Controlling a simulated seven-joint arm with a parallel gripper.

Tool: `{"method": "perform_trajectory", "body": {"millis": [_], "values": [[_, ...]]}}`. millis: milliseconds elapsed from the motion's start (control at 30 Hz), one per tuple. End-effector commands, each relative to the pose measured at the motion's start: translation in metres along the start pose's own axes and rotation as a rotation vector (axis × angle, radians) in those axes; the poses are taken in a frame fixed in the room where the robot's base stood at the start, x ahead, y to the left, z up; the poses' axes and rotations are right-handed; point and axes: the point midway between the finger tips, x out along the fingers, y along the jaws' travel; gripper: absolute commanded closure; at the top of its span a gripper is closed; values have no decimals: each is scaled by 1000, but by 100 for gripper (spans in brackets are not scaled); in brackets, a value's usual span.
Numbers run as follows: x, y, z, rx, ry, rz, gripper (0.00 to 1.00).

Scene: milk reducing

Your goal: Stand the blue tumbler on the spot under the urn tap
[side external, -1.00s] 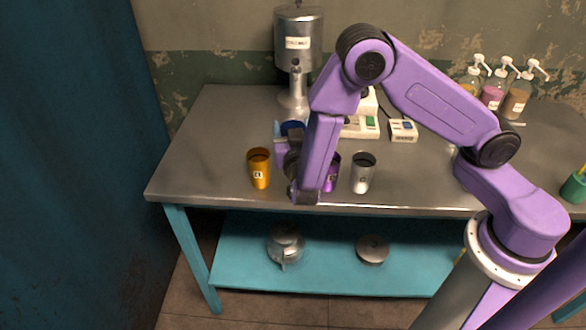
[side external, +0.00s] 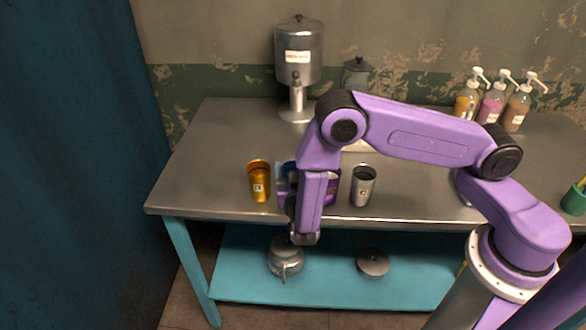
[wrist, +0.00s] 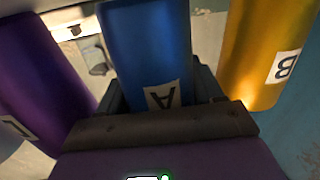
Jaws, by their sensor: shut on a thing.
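The blue tumbler (wrist: 148,45), labelled A, is between my gripper's fingers (wrist: 162,92) in the wrist view. In the side external view, a little of its blue (side external: 287,169) shows behind my gripper (side external: 287,188), between the gold and purple tumblers. My gripper is shut on it near the table's front edge. I cannot tell whether its base touches the table. The metal urn (side external: 298,55) stands at the back left, with its tap (side external: 296,78) facing front. The area at the urn's foot (side external: 298,113) is clear of tumblers; no marked spot is discernible.
The gold tumbler (side external: 259,181), labelled B, is just left of the blue one. The purple tumbler (side external: 333,187) is close on the right, partly hidden by my arm. A silver tumbler (side external: 363,185) is beyond it. Pump bottles (side external: 491,103) stand back right.

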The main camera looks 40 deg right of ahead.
Motion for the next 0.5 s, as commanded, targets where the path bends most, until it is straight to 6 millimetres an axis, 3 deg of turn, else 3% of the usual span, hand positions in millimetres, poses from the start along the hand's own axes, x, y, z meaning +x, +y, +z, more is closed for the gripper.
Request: {"method": "perform_trajectory", "body": {"millis": [233, 267, 300, 333, 500], "values": [[0, 0, 4, -1, 0, 0, 65], [0, 0, 4, -1, 0, 0, 28], [0, 0, 4, -1, 0, 0, 15], [0, 0, 4, -1, 0, 0, 9], [0, 0, 4, -1, 0, 0, 9]]}}
